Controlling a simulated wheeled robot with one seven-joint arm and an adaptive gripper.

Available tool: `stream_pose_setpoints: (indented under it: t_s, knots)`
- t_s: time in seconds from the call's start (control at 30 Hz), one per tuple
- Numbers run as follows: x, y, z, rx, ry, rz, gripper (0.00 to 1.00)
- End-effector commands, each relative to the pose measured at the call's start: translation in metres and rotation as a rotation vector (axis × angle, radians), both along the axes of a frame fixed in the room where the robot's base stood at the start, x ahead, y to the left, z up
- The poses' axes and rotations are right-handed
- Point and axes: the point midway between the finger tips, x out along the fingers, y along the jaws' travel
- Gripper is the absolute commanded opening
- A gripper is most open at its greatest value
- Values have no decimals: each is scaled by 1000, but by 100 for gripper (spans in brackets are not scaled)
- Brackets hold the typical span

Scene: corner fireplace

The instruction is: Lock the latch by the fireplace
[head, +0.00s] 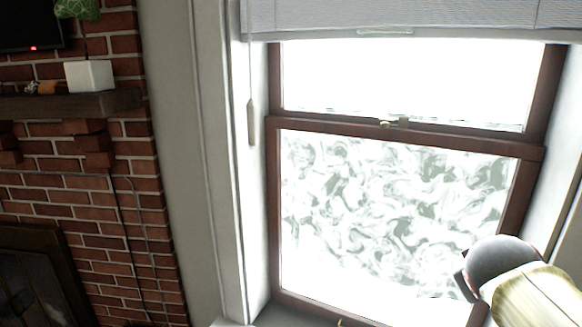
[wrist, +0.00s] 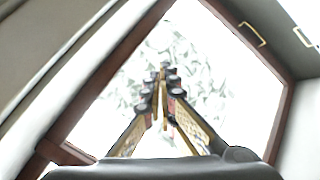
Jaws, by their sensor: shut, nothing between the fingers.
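In the head view only part of my arm shows at the lower right, below and to the right of the latch; the fingers are not visible there.
A brick fireplace (head: 75,215) with a wooden mantel (head: 70,104) stands at the left. A white blind (head: 400,14) covers the window's top, and its cord handle (head: 252,122) hangs at the left. A brass-coloured loop (wrist: 252,34) shows at the wrist view's upper right.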

Motion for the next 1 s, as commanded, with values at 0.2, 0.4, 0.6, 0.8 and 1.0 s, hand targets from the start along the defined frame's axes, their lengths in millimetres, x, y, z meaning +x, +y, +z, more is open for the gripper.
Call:
stream_pose_setpoints:
  t_s: [0.2, 0.4, 0.6, 0.8, 1.0]
  knots:
    - [-90, 83, -91, 352, 141, -92, 0]
    - [-153, 153, -137, 569, 221, -87, 0]
    - [-166, 175, -129, 584, 187, -13, 0]
    - [-165, 176, -129, 582, 188, -7, 0]
    - [-165, 176, -129, 581, 188, -8, 0]
